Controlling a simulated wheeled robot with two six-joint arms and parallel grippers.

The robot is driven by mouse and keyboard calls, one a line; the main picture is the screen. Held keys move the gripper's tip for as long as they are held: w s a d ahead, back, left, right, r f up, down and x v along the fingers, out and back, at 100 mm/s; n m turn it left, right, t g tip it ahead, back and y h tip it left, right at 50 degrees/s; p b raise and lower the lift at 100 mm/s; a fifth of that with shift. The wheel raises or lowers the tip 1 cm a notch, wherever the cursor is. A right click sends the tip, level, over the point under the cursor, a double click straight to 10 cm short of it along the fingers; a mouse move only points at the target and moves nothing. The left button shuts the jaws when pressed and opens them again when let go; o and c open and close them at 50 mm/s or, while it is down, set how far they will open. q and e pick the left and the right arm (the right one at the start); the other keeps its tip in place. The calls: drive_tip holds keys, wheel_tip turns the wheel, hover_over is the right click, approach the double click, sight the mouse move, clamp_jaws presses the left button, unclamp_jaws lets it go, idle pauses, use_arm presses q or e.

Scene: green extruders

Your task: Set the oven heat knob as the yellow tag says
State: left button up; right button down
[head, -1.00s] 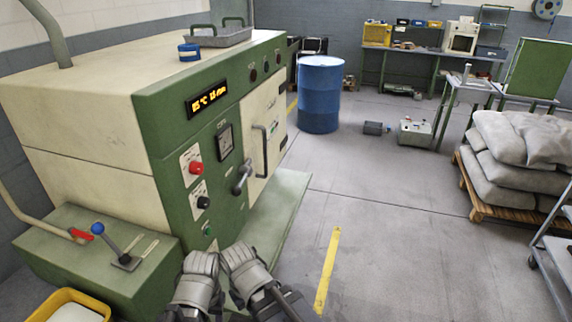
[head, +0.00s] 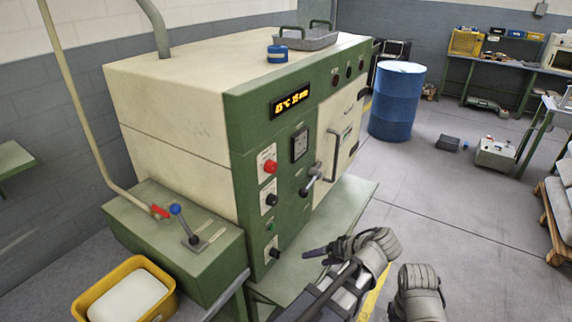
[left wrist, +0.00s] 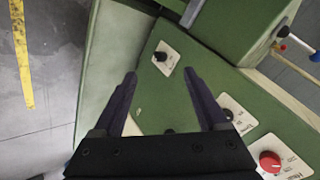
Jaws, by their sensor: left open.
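The green and cream oven (head: 175,125) stands left of centre in the head view. Its front panel has a red knob (head: 270,166), a black knob (head: 271,199) below it and a lower dark knob (head: 271,253). I cannot read which is the heat knob, and I see no yellow tag. My left gripper (head: 304,255) is open and empty, its dark fingers pointing toward the lower panel. In the left wrist view the open gripper (left wrist: 160,82) is apart from a black knob (left wrist: 160,57); the red knob (left wrist: 269,161) is at lower right. My right gripper is out of view.
The display (head: 291,102) glows with time and temperature. A door handle (head: 334,155) and a lever (head: 312,180) project from the front. A green ledge (head: 345,205) lies under the door. A blue-topped lever (head: 185,225) and a yellow bin (head: 85,300) are at left.

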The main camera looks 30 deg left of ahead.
use_arm(q)
drive_tip(key=w+a+r+n+y+p, duration=0.1)
drive_tip(key=w+a+r+n+y, duration=0.4)
drive_tip(key=r, duration=0.4)
drive_tip(key=n+y+p, duration=0.2)
drive_tip(key=n+y, duration=0.2)
drive_tip(key=n, duration=0.3)
approach(275, 169)
drive_tip(key=shift+w+a, duration=0.1)
drive_tip(key=shift+a, duration=2.05)
drive_tip(key=shift+w+a, duration=0.15)
drive_tip(key=shift+a, duration=2)
clamp_jaws()
